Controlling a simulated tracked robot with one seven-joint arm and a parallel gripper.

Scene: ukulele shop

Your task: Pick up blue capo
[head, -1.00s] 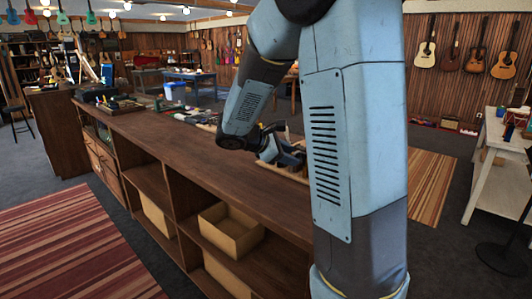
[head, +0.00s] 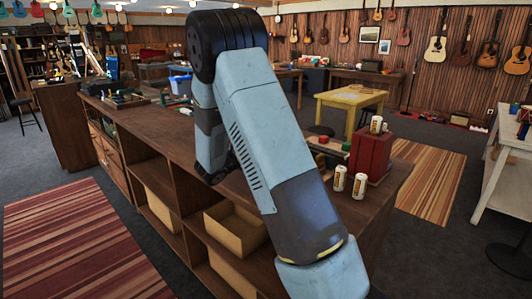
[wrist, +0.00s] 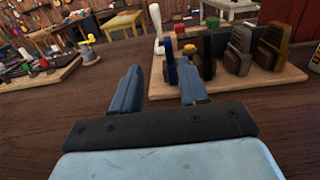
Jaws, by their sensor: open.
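In the wrist view a narrow blue capo (wrist: 170,66) stands at the left end of a row of capos on a light wooden board (wrist: 262,86). My gripper (wrist: 160,78) is open and empty, its two blue-grey fingers spread low over the dark counter. The blue capo shows in the gap between the fingertips, nearer the right finger, seemingly just ahead of them; I cannot tell any contact. The right finger hides part of the board's near edge. In the head view my arm hides the gripper and the blue capo.
Beside the blue capo stand a black-and-yellow capo (wrist: 204,62), a grey one (wrist: 240,48) and a brown one (wrist: 271,46). Cans (head: 340,178) and a red box (head: 372,155) stand on the counter's right end. A spool (wrist: 88,52) stands to the left; bare counter lies between.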

